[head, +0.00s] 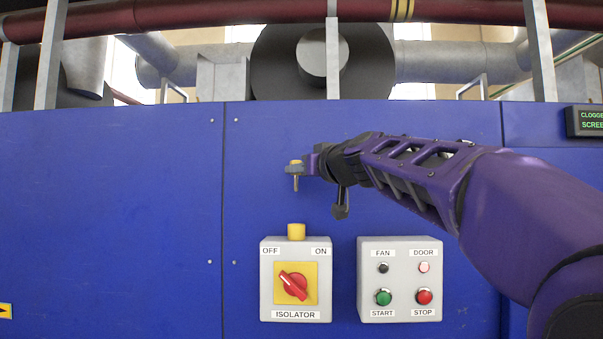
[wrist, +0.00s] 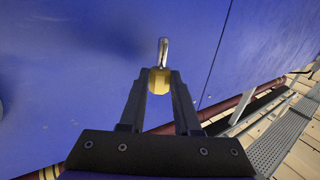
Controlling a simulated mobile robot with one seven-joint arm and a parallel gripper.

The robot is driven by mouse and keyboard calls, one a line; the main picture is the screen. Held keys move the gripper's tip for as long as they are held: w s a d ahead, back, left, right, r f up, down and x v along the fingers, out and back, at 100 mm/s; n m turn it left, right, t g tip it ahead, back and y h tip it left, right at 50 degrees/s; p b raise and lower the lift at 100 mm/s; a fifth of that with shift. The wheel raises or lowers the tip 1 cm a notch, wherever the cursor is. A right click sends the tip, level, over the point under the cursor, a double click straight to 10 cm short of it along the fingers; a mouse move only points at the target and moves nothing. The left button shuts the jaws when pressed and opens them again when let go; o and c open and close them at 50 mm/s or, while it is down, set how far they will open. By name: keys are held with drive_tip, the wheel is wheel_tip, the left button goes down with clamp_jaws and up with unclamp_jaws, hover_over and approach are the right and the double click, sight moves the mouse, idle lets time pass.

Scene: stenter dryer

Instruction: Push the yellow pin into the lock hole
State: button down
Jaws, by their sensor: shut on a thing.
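The yellow pin has a yellow head and a thin metal shaft (head: 297,184). My gripper (head: 296,169) is shut on its head, and the shaft points down in the head view. In the wrist view the yellow head (wrist: 159,83) sits between the fingertips (wrist: 160,76), with the metal shaft sticking out past them. A yellow collar (head: 296,232) stands on top of the grey isolator box (head: 266,282). The pin hangs above this collar, apart from it and roughly in line with it. The hole itself cannot be seen from here.
The isolator's red handle (head: 293,285) points up-left toward OFF. To its right is a grey box (head: 364,275) with FAN, DOOR, START and STOP. Both boxes are on a blue panel (head: 120,200). Pipes (head: 440,62) run above. The panel between pin and collar is clear.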

drive_tip(key=shift+b, duration=0.45)
wheel_tip(320, 180, down, 6)
drive_tip(key=b, duration=0.6)
drive_tip(key=shift+r, duration=0.1)
drive_tip(key=shift+b, duration=0.55)
idle(1.5)
drive_tip(key=shift+f+b, duration=1.05)
drive_tip(key=shift+b, duration=0.15)
drive_tip(key=shift+f+b, duration=0.4)
drive_tip(key=shift+f, duration=0.55)
drive_tip(key=c, duration=0.5)
unclamp_jaws()
drive_tip(key=shift+c, duration=0.2)
drive_tip(key=shift+s, duration=0.15)
